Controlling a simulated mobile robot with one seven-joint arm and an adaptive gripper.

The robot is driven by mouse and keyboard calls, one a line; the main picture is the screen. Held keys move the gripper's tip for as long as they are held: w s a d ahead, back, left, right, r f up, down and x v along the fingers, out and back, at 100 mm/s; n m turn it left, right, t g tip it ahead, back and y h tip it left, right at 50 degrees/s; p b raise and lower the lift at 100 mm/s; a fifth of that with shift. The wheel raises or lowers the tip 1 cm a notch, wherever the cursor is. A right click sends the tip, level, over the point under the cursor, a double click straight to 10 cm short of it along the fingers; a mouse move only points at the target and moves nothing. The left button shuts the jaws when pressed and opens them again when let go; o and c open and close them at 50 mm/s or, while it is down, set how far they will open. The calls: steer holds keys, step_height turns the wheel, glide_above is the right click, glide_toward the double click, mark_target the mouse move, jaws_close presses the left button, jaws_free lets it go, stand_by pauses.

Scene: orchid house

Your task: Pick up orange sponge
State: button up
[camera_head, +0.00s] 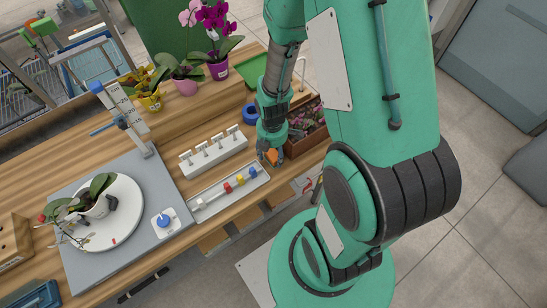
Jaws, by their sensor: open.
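A small orange patch, likely the orange sponge (272,156), shows at the tip of my gripper (268,156). My gripper points down over the right part of the wooden bench, close to its front edge. Its fingers are open, around or just beside the orange patch. They hide much of it, and I cannot tell whether they touch it. My arm comes down from the top of the picture.
A grey tray with coloured pieces (214,203) and a white rack (211,150) lie left of my gripper. A brown planter box (310,139) and a blue ring (249,115) are close by. Potted orchids (217,69) stand behind. A round white turntable (122,233) is at left.

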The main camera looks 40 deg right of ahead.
steer(key=shift+f, duration=0.15)
stand_by(0.4)
steer(key=c, duration=1)
